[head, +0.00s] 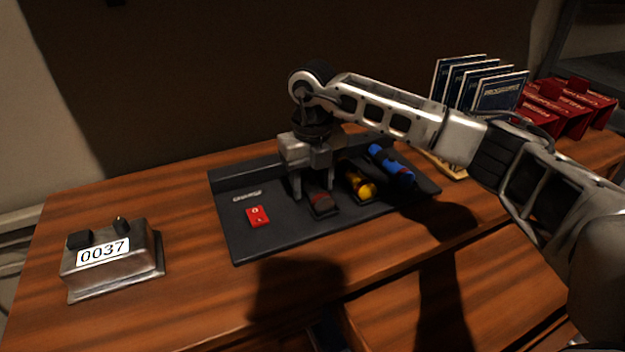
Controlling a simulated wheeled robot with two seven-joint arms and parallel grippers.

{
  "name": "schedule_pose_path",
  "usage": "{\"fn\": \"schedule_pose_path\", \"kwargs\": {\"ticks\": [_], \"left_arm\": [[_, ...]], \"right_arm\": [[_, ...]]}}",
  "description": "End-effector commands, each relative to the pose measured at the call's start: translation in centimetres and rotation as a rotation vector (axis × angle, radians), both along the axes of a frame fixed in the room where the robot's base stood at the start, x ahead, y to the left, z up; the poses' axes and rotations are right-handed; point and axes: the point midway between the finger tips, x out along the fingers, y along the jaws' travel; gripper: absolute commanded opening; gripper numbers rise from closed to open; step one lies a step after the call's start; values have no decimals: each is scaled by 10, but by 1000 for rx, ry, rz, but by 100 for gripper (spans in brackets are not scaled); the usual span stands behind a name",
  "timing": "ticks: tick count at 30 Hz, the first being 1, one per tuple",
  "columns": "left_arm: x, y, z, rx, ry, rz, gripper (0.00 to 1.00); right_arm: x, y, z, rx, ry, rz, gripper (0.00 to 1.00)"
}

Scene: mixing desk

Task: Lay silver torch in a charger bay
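The charger (234,228) is a dark grey tray with a raised back edge, lying on the wooden desk. My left gripper is not in view.
A metal box numbered 0037 (105,260) stands at the left of the desk. A red label (258,216) is on the charger's left part. Programmes in a rack (498,95) and red boxes (565,108) stand at the back right. Desk front-left is clear.

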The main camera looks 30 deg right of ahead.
Motion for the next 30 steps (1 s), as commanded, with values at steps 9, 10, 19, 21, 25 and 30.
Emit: {"fn": "schedule_pose_path", "kwargs": {"ticks": [9,10,19,21,25,30], "left_arm": [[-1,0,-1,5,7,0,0],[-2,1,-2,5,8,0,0],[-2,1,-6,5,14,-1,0],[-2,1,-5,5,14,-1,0],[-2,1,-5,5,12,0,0],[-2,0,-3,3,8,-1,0]], "right_arm": [[1,0,24,1,-4,0,49],[1,0,30,1,-4,0,49],[1,0,94,1,-3,0,49],[1,0,105,0,-3,0,49],[0,0,119,1,-1,-1,49],[0,0,124,0,0,0,49]]}}
